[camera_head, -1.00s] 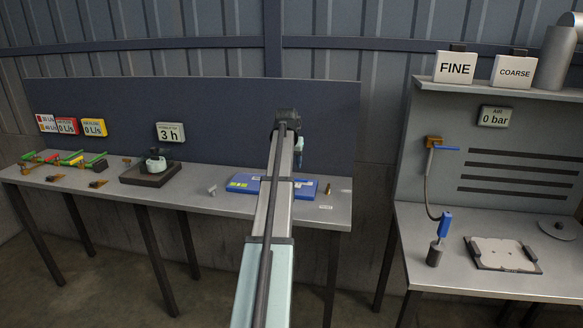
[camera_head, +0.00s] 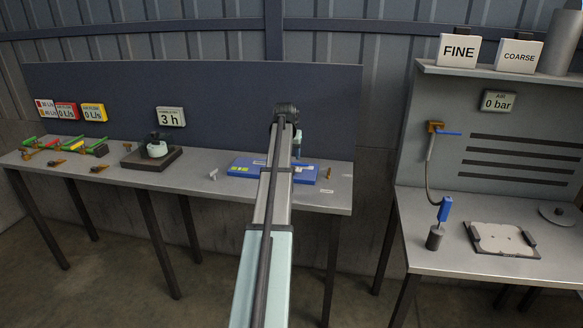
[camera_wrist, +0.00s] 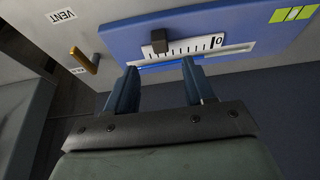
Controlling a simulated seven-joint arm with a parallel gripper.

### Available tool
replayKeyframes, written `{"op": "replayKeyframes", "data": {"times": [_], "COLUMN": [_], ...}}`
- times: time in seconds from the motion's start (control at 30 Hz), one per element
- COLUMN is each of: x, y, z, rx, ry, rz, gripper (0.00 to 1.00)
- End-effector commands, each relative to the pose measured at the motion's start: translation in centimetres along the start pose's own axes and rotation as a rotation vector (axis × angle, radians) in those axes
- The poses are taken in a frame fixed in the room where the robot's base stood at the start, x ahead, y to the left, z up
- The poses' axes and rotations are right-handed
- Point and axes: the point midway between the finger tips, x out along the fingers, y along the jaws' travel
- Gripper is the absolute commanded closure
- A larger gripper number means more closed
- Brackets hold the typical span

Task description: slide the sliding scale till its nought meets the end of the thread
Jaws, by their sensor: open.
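The blue board (camera_head: 243,168) lies on the left bench, partly hidden behind my arm. In the wrist view, the blue board (camera_wrist: 120,40) carries a white sliding scale (camera_wrist: 190,47) with black ticks and a 0 at its right end. A dark brown knob (camera_wrist: 158,40) stands on the scale's left part. Along the scale's near edge, a blue thread (camera_wrist: 160,63) lies in a pale strip; its right end is near my right finger and hard to make out. My gripper (camera_wrist: 160,68) is open and empty, its fingertips at the board's near side, apart from the knob.
A green label (camera_wrist: 293,14) is at the board's right. A dark stand (camera_head: 152,158) is further left on the bench. The right bench (camera_head: 460,255) is separate.

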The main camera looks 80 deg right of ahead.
Motion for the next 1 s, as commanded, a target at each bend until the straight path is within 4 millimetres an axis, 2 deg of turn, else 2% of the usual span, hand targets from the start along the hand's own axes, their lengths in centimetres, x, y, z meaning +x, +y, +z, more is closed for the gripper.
{"op": "replayKeyframes", "data": {"times": [0.1, 0.3, 0.5, 0.7, 1.0], "x": [2.3, 5.6, 7.9, 8.8, 8.9], "y": [0.0, 0.0, 0.0, 0.0, 0.0], "z": [-0.1, -0.1, -0.1, -0.1, 0.0], "rx": [0.0, 0.0, 0.0, 0.0, 0.0], "ry": [-0.002, -0.001, -0.001, 0.002, 0.002], "rz": [0.0, 0.0, 0.0, -0.001, 0.0], "gripper": [0.47, 0.47, 0.47, 0.47, 0.47]}}
